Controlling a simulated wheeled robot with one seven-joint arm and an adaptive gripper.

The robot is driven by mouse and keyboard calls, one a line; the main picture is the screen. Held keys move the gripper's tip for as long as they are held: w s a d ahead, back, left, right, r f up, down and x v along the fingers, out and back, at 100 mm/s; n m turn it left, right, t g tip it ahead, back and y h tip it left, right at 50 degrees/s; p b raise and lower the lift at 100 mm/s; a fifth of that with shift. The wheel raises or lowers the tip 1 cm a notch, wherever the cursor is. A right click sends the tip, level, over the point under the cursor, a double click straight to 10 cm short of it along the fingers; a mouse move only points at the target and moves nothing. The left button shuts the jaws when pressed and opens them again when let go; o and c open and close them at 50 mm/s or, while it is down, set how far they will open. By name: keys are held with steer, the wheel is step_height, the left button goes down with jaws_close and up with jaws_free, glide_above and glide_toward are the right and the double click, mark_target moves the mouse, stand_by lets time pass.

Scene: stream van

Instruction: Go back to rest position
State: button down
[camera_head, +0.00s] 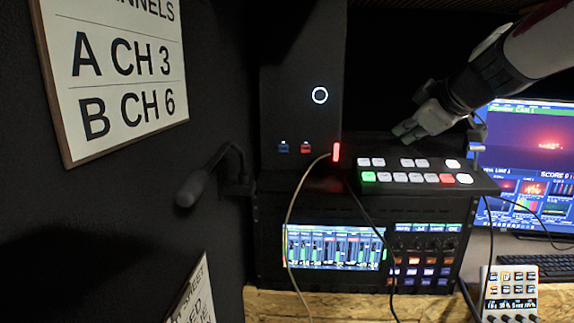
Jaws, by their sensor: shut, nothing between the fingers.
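My gripper (408,130) is at the end of my arm, which reaches in from the upper right. Its fingers are shut and empty. They are just above and behind the button panel (470,184), a black switcher with white, green and red lit keys. I cannot tell from this view whether the fingertips touch anything. The panel sits on top of a rack unit (257,230) with a lit screen of level meters (335,247).
A monitor (545,150) stands at the right behind my arm, with a keyboard (535,262) below. A small keypad device (510,290) sits on the wooden desk (350,303). A black microphone (192,188) juts from the left wall. Cables hang before the rack.

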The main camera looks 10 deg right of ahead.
steer(key=s+a+f+m+g+p, duration=0.1)
steer(key=s+a+f+m+g, duration=0.2)
steer(key=s, duration=0.5)
steer(key=s+a+f+m+g+y, duration=0.1)
steer(key=s+a+f, duration=0.3)
steer(key=s+a, duration=0.25)
steer(key=s+a+f+m+g+p, duration=0.1)
steer(key=s+a+f, duration=0.25)
steer(key=s, duration=0.45)
steer(key=s+f+m+g+h, duration=0.1)
steer(key=s+f, duration=0.4)
steer(key=s, duration=0.5)
steer(key=m+g, duration=0.1)
steer(key=m, duration=0.1)
steer(key=shift+d+m, duration=0.15)
steer(key=shift+m, duration=0.25)
steer(key=shift+r, duration=0.1)
